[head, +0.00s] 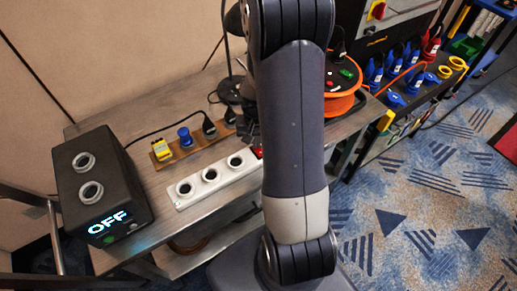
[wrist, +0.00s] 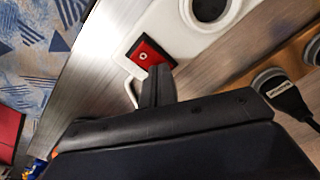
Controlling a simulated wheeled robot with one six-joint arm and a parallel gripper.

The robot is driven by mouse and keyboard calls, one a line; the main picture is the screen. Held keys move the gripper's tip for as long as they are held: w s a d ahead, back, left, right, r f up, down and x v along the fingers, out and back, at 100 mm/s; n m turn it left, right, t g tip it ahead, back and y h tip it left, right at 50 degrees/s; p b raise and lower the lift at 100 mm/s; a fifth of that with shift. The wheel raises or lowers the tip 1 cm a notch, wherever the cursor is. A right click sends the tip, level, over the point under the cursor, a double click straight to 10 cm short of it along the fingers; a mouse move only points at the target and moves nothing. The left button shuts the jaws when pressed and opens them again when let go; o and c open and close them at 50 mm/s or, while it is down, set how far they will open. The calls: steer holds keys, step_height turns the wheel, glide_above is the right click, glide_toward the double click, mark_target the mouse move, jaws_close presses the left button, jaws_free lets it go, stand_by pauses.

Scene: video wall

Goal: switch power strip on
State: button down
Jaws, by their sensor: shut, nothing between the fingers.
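The white power strip (head: 216,180) lies on the grey table, with several round sockets; its right end is hidden behind my arm. A bit of its red switch (head: 258,151) shows beside the arm. In the wrist view the switch (wrist: 148,55) is a red rocker in a black frame at the end of the strip (wrist: 172,32). My gripper (wrist: 157,72) is shut and empty, its fingertips at the lower edge of the switch. I cannot tell whether they touch it. In the head view my gripper is mostly hidden behind the arm.
A black box (head: 100,180) reading OFF stands at the table's left. A wooden strip (head: 184,149) with several plugs lies behind the power strip. An orange cable reel (head: 340,92) stands at the right. A rack with blue and red plugs (head: 400,70) is further right.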

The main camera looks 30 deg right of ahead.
step_height(320, 180, up, 7)
steer(key=p, duration=0.5)
steer(key=shift+f, duration=0.1)
stand_by(0.4)
step_height(320, 180, down, 7)
steer(key=b, duration=0.5)
steer(key=shift+r, duration=0.25)
